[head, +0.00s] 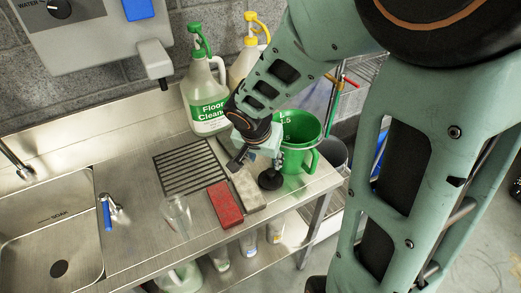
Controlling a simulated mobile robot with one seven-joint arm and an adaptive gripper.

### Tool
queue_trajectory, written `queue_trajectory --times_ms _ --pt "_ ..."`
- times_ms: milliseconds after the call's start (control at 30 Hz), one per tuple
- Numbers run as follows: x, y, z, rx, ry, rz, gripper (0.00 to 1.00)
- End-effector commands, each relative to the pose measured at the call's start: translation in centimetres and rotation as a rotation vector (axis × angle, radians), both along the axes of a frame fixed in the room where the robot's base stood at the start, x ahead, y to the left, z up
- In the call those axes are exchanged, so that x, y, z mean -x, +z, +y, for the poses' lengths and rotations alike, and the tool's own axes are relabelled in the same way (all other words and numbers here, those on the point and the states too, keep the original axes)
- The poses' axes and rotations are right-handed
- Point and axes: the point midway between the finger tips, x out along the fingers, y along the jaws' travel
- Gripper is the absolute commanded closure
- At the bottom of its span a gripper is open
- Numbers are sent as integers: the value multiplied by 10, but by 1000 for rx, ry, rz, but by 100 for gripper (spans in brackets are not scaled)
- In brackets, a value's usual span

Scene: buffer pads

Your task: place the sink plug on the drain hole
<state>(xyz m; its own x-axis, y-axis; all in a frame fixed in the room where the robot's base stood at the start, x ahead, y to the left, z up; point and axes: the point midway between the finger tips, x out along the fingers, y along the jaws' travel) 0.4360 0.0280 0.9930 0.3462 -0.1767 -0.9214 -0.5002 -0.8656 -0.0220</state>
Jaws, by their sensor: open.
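A black round plug (270,180), which looks like the sink plug, sits on the metal counter near its right end, beside the green jug. My gripper (256,167) is open just above and to the left of it, pointing down. Whether the fingers touch the plug I cannot tell; the upper part of the plug is partly hidden. The drain hole (59,268) is a dark circle in the floor of the steel sink (35,228) at the far left, uncovered.
A green jug (300,135) and a floor cleaner bottle (207,100) stand close to my gripper. My arm covers the right side.

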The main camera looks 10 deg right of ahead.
Motion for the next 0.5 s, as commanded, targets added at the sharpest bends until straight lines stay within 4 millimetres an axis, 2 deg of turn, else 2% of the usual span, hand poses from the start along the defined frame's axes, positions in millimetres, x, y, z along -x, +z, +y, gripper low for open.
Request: queue_trajectory --times_ms 167,400,500 --pt "10 -7 -7 16 -27 18 57" --pt "-2 -41 -14 16 -28 19 57" --pt "-6 -50 -16 16 -27 18 57"
